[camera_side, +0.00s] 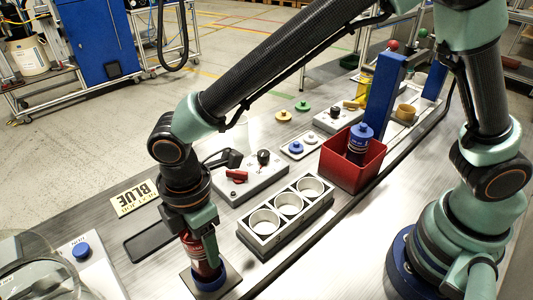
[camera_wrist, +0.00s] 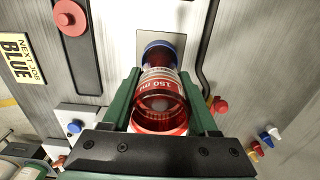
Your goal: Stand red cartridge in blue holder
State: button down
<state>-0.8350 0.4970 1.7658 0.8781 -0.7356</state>
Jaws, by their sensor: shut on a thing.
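The red cartridge (camera_side: 197,256) is upright at the lower left of the side view, between the fingers of my gripper (camera_side: 203,246). In the wrist view, the red cartridge (camera_wrist: 160,84) shows a white "150 ml" label, and my gripper (camera_wrist: 160,78) is shut on its sides. The blue holder (camera_side: 209,284) is a blue ring on a grey square plate, directly under the cartridge. It also shows in the wrist view (camera_wrist: 160,45). The cartridge's lower end appears to be inside the ring. I cannot tell whether it rests on the bottom.
A white block with three round wells (camera_side: 289,205) and a grey box with a red switch (camera_side: 250,178) stand to the right. A red bin (camera_side: 352,165) holds a blue-capped cartridge (camera_side: 358,141). A "NEXT JOB BLUE" card (camera_side: 136,197) and a blue button (camera_side: 81,250) are left.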

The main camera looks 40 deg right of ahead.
jog(key=shift+f, duration=0.1)
jog(key=shift+c, duration=0.8)
grip_release()
